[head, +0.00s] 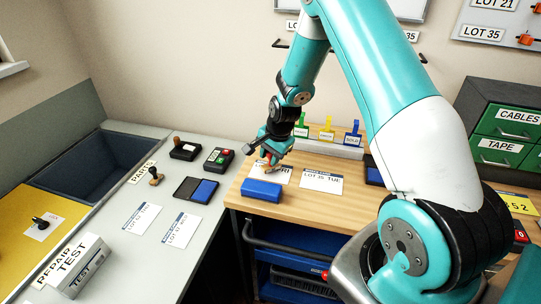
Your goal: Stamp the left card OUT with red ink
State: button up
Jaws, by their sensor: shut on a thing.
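My gripper (269,158) is over the left card (284,175) on the wooden table. It is shut on a small stamp (266,166), whose reddish-brown part shows between the fingers. The gripper and stamp hide part of this white card. Whether the stamp's face touches the card is too small to tell. The right card (321,182), reading LOT 35 TUE, lies flat beside it and is uncovered. I cannot make out a red ink pad for certain.
A blue block (261,191) sits just in front of the left card. On the grey counter are an open blue ink pad (203,191), another wooden-handled stamp (155,177) and two cards (141,217). Coloured holders (326,130) stand behind the cards.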

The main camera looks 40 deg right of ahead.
jog(key=shift+f+b, duration=0.4)
jog(key=shift+f, duration=0.25)
dwell(1.1)
jog(key=shift+r, duration=0.15)
jog(key=shift+r+p, duration=2.55)
jog(key=shift+r, duration=0.9)
